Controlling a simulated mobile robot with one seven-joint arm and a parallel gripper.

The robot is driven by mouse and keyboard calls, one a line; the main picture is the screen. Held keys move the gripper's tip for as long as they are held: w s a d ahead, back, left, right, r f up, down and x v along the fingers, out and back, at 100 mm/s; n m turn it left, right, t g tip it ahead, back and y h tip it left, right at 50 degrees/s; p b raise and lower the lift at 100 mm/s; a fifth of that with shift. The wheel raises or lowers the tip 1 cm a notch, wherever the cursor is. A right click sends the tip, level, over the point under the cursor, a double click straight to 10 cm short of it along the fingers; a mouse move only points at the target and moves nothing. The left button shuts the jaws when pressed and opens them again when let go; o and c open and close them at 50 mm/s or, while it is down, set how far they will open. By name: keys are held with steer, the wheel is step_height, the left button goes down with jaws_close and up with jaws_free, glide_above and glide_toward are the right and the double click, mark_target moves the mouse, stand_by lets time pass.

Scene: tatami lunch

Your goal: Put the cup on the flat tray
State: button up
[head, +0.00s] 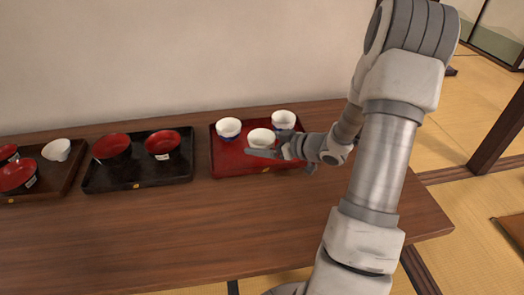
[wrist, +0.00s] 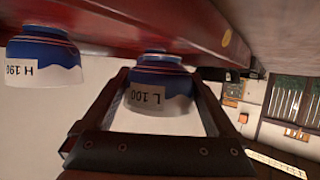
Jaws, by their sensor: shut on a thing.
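A white cup with a blue lower part (head: 261,137) is at the front middle of the red tray (head: 226,166). My gripper (head: 266,149) reaches in from the right and is shut on this cup. In the wrist view the picture is turned over, and the cup, labelled L 100 (wrist: 158,92), shows between the fingers of my gripper (wrist: 158,80). Its foot is close to the red tray (wrist: 215,32); I cannot tell whether it touches. Two more white and blue cups stand on the red tray, at back left (head: 228,127) and back right (head: 284,119).
A black tray (head: 137,181) with two red bowls (head: 163,143) is left of the red tray. A brown tray (head: 62,185) at far left holds red bowls and a white cup (head: 56,150). The front of the wooden table (head: 180,230) is clear. A wall is behind.

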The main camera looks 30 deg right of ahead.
steer(key=shift+f, duration=0.9)
steer(key=shift+f, duration=0.2)
steer(key=o, duration=1.1)
steer(key=shift+c, duration=0.2)
